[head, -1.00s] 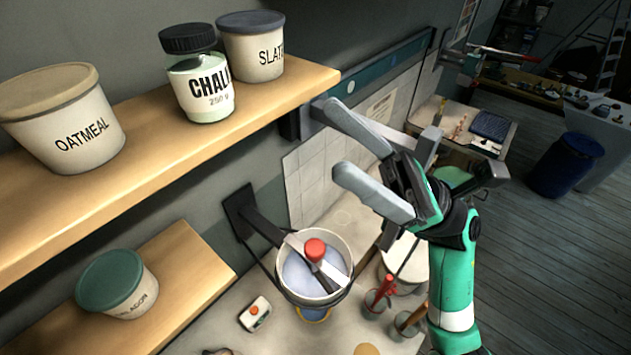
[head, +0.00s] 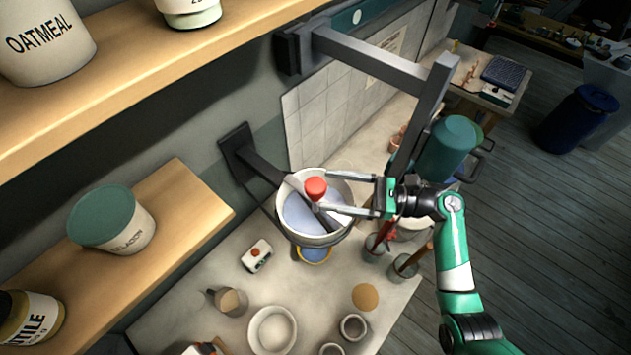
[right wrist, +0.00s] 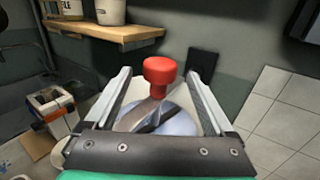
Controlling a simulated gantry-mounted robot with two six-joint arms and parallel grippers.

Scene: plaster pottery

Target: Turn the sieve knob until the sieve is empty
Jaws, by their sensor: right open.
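The sieve (head: 342,236) is a pale round bucket held out from the wall on a dark bracket (head: 262,166). Pale bluish material (head: 297,213) lies inside it. A crossbar spans its top and carries the red knob (head: 315,188). My right gripper (head: 322,191) is open, with one finger on either side of the knob. In the right wrist view the red knob (right wrist: 160,70) stands between the two spread fingers, apart from both. My left gripper is not in view.
A yellow-rimmed bowl (head: 314,254) sits under the sieve. The bench below holds a white bowl (head: 272,329), small cups and tool pots (head: 405,266). Shelves with tubs (head: 113,219) jut out at left. A grey wall arm (head: 375,62) hangs above my right gripper.

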